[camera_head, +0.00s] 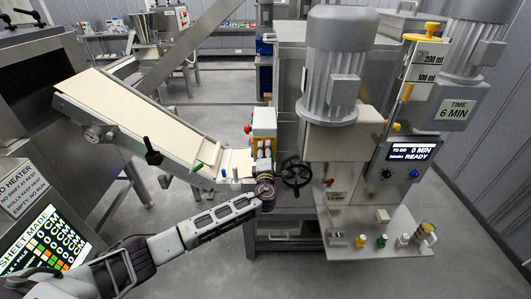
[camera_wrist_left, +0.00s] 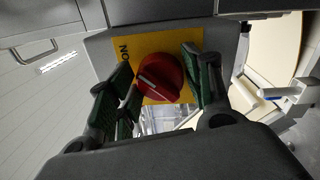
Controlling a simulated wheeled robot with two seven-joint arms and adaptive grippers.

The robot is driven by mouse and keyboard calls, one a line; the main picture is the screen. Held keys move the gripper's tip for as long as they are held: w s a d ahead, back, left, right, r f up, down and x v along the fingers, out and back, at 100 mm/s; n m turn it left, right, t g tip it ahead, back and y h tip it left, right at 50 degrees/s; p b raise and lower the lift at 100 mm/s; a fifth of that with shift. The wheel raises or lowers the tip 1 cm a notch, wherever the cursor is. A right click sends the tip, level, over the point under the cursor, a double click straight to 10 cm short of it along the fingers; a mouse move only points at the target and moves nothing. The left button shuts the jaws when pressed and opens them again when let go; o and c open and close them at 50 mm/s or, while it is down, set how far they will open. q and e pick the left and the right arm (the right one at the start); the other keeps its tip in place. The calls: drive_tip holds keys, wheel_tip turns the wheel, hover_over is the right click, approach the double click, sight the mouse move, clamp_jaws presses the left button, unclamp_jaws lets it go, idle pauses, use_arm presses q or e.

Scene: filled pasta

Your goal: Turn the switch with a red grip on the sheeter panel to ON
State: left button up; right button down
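The switch's round red grip (camera_wrist_left: 162,77) with a short white mark sits on a yellow plate (camera_wrist_left: 150,45) in the left wrist view. The plate's lettering reads ON, rotated, at its upper left. The white mark is on the grip's left side. My left gripper (camera_wrist_left: 160,85) is open, with its green-padded fingers on either side of the grip. I cannot tell whether either finger touches it. In the head view my left gripper (camera_head: 264,190) is at the sheeter's near end, and the red grip cannot be made out there. My right gripper is not in view.
The sheeter's sloping belt (camera_head: 130,115) runs up to the left. A black handwheel (camera_head: 295,172) is close to the right of my left gripper. A machine with a grey motor (camera_head: 338,65) and a shelf of small coloured items (camera_head: 375,230) stand further right.

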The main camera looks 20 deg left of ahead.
use_arm(q)
drive_tip(key=shift+o, duration=1.2)
drive_tip(key=v, duration=1.2)
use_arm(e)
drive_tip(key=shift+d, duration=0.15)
use_arm(q)
drive_tip(key=shift+n, duration=0.3)
